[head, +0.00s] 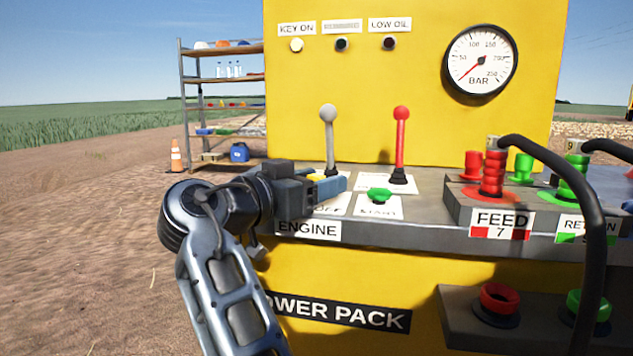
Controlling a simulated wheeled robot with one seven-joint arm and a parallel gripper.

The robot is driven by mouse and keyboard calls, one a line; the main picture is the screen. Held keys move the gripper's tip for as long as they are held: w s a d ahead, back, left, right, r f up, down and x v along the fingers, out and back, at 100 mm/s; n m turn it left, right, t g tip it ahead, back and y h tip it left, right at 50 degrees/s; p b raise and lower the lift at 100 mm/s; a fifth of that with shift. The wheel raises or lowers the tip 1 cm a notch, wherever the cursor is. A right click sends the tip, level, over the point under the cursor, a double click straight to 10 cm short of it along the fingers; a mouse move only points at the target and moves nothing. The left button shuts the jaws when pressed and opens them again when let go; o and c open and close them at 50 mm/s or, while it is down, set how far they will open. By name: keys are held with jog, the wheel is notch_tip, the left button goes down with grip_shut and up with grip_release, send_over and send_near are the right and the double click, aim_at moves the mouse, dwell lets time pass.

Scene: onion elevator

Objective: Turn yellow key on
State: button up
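A small yellow part (316,178), likely the yellow key, shows just behind my gripper's fingers on the engine panel. Most of it is hidden by the gripper. My gripper (333,186) reaches in from the left, low over the panel, with its blue-grey fingers at the yellow part. I cannot tell whether the fingers are closed on it or only beside it. The plate below is partly covered, with "OFF" partly readable. The "KEY ON" lamp (296,45) on the yellow back wall looks white, while the other two lamps are dark.
A grey-knobbed lever (328,130) and a red lever (401,135) stand upright behind the gripper. A green start button (379,195) lies to its right. Hose couplings (493,174) and a black hose (585,200) fill the right side. Open air lies left of the panel.

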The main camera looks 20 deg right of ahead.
jog(key=shift+o, duration=0.4)
jog(key=shift+s+a+r, duration=0.1)
jog(key=shift+s+a, duration=0.05)
jog(key=shift+a, duration=0.35)
jog(key=p+v, duration=0.1)
jog(key=v, duration=0.5)
jog(key=shift+s+a+p, duration=0.2)
jog(key=shift+a+p, duration=0.15)
jog(key=shift+a, duration=0.1)
